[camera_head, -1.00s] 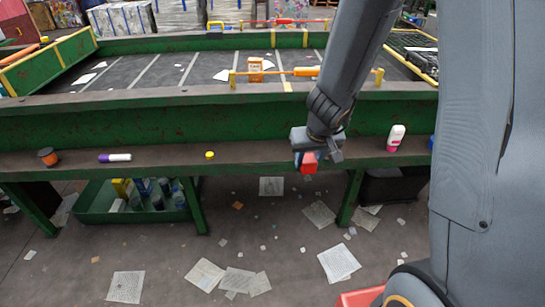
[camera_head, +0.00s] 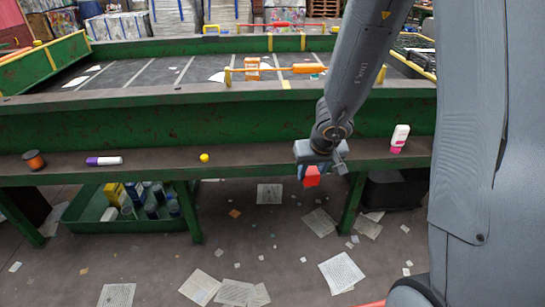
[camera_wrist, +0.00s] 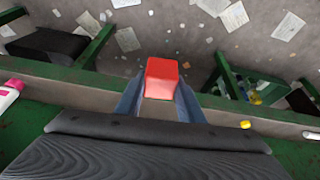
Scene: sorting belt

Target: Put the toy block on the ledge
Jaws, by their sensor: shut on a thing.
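The toy block (camera_head: 312,177) is a small red cube. It also shows in the wrist view (camera_wrist: 161,77), between the two fingers of my gripper (camera_wrist: 159,100). My gripper (camera_head: 312,171) is shut on it and points down at the front edge of the ledge (camera_head: 245,157). The block hangs by the ledge's front edge, with the floor behind it in the wrist view. The ledge is a long dark shelf along the front of the green belt frame. The block's far side is hidden.
The ledge between cap and gripper is clear. A green bin (camera_head: 85,207) holding containers sits below. Papers litter the floor.

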